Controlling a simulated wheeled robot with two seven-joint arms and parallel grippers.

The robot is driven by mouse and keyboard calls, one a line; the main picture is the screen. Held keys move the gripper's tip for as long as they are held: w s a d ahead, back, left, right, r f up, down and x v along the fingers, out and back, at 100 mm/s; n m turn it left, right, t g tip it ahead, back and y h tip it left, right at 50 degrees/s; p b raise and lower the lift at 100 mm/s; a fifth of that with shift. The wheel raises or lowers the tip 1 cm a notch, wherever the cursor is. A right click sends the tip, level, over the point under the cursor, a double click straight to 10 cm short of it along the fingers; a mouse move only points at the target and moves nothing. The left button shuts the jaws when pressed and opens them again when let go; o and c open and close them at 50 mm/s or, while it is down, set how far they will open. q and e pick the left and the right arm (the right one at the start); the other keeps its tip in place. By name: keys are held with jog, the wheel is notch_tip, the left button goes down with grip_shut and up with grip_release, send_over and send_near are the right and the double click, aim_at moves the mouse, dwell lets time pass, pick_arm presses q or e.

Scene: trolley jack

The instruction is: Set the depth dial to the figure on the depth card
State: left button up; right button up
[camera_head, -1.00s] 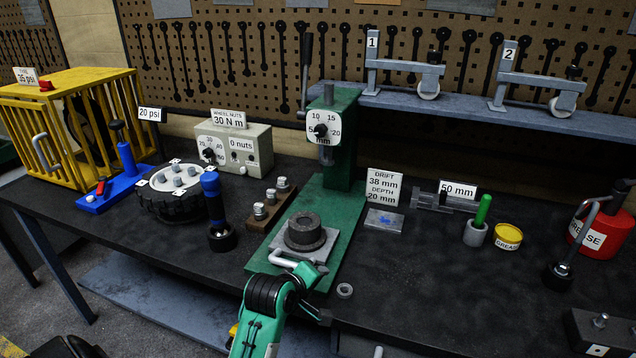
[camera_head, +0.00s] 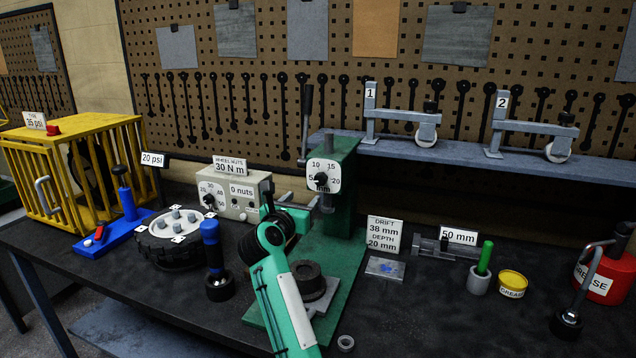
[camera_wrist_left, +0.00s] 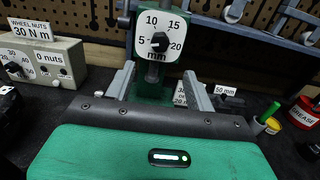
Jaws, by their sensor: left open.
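The depth dial (camera_head: 322,176) is a white plate marked 5, 10, 15, 20 and mm, on the head of a green press (camera_head: 345,210). Its black knob (camera_head: 321,182) is at the centre; I cannot tell for sure which figure it points at. The dial also shows in the left wrist view (camera_wrist_left: 172,28), ahead of the fingers. The depth card (camera_head: 384,233) reads drift 38 mm, depth 20 mm. My left gripper (camera_head: 303,203) is open and empty, just below and in front of the dial. In the left wrist view its fingers (camera_wrist_left: 160,84) stand apart below the knob.
A wheel nuts box (camera_head: 234,193) stands left of the press. A black ring part (camera_head: 308,281) sits on the press base, partly behind my arm. A grey shelf (camera_head: 440,160) with two clamp-like tools runs behind. Grease tins (camera_head: 513,283) and a green-handled tool (camera_head: 484,258) are at right.

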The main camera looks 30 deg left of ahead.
aim_at(319, 181)
pick_arm(q)
jog(key=p+x, duration=0.2)
jog(key=x, duration=0.9)
jog(key=shift+r, duration=0.1)
jog(key=shift+w+a, duration=0.1)
jog(key=shift+w, duration=0.5)
jog(key=shift+p, duration=0.3)
jog(key=c, duration=1)
